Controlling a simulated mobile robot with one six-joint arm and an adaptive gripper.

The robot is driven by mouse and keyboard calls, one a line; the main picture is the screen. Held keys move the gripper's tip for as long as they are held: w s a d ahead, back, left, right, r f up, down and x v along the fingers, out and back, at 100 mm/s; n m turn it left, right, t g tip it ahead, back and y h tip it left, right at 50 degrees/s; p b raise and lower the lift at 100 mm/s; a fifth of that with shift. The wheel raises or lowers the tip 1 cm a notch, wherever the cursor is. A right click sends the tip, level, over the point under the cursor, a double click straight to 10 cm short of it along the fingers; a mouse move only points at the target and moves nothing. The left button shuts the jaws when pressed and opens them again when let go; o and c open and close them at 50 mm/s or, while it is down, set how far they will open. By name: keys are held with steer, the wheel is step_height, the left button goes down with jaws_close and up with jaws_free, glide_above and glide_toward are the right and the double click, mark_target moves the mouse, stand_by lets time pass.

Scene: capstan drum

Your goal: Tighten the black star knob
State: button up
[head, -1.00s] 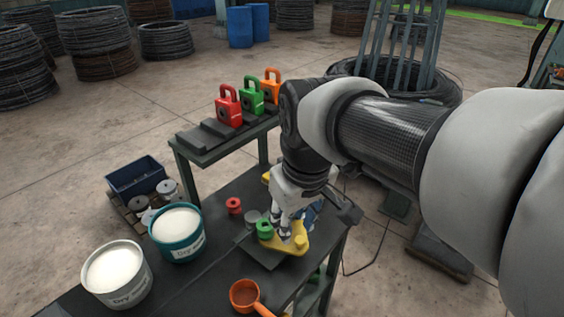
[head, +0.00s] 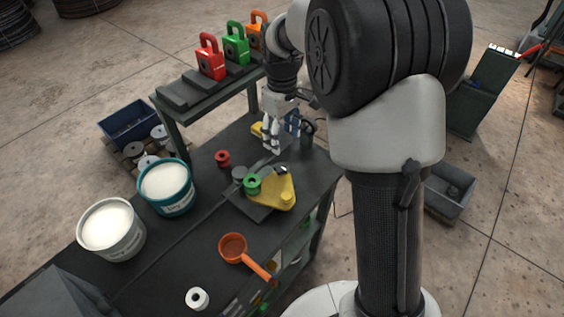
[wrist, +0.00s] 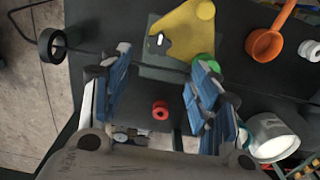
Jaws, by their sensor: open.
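A yellow plate (head: 285,192) lies on a dark flat base on the bench; it also shows at the top of the wrist view (wrist: 184,30). A small dark piece with a pale end (head: 281,170) sits on the plate's far part; I cannot tell whether it is the black star knob. In the wrist view this piece (wrist: 158,40) is beyond the fingertips. My gripper (head: 271,148) is open and empty, pointing down behind the plate, apart from it. Its blue-padded fingers (wrist: 163,78) are spread wide in the wrist view.
A green spool (head: 252,184) and grey cylinder (head: 239,174) stand left of the plate, a red spool (head: 222,158) farther back. White-filled buckets (head: 166,188) are left. An orange ladle (head: 233,248) is in front.

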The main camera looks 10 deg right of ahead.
mark_target(282, 167)
step_height(282, 167, down, 12)
steer(key=shift+f+b, duration=0.2)
steer(key=shift+b, duration=0.9)
steer(key=shift+c, duration=0.6)
steer(key=c, duration=0.9)
